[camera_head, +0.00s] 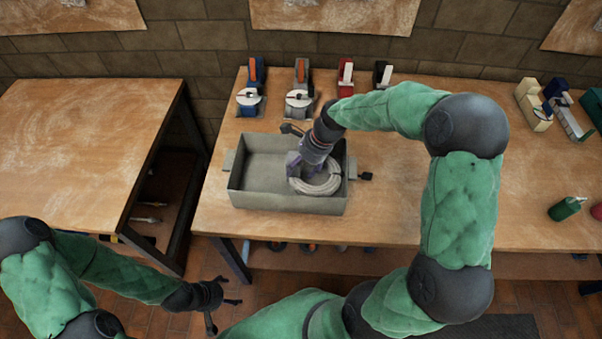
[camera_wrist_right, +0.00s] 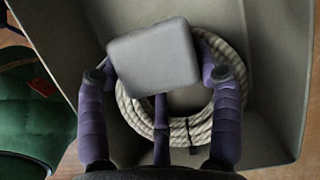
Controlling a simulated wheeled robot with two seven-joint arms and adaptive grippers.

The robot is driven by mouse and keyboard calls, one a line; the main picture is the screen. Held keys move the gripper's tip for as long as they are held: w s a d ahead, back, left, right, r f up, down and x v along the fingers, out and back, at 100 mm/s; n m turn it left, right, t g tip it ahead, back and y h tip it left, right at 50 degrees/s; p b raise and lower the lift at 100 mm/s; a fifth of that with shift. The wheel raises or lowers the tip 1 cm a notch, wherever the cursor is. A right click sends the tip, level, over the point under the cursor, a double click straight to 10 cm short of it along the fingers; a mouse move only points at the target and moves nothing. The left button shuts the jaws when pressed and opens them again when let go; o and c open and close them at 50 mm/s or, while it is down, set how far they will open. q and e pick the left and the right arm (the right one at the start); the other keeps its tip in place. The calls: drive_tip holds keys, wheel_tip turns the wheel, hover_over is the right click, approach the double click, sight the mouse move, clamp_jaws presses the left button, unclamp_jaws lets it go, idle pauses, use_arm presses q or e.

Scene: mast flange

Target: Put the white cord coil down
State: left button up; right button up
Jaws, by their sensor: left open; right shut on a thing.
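The white cord coil (camera_head: 318,184) is inside the grey metal bin (camera_head: 275,202), at its right end. My right gripper (camera_head: 303,172) reaches into the bin from above and is shut on the coil. In the right wrist view the coil (camera_wrist_right: 145,118) shows as a ring with a dark tie, between the purple fingers. A flat grey square piece hides its middle and upper left. I cannot tell whether the coil touches the bin floor (camera_wrist_right: 180,155). My left gripper (camera_head: 222,303) is open and empty, low in front of the workbench.
The bin stands on the wooden workbench (camera_head: 390,225). Several tape dispensers or similar tools (camera_head: 299,100) stand along the back edge. A green bottle (camera_head: 566,208) lies at the right. Another wooden table (camera_head: 80,150) stands at the left, with a gap between. The bin's left half is empty.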

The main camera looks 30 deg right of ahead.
wheel_tip(320, 180, down, 4)
drive_tip(key=shift+r+b, duration=0.25)
drive_tip(key=shift+b, duration=0.15)
drive_tip(key=shift+r, duration=0.1)
drive_tip(key=o, duration=1.7)
drive_tip(key=p+v, duration=0.3)
drive_tip(key=v, duration=0.9)
drive_tip(key=shift+p, duration=0.35)
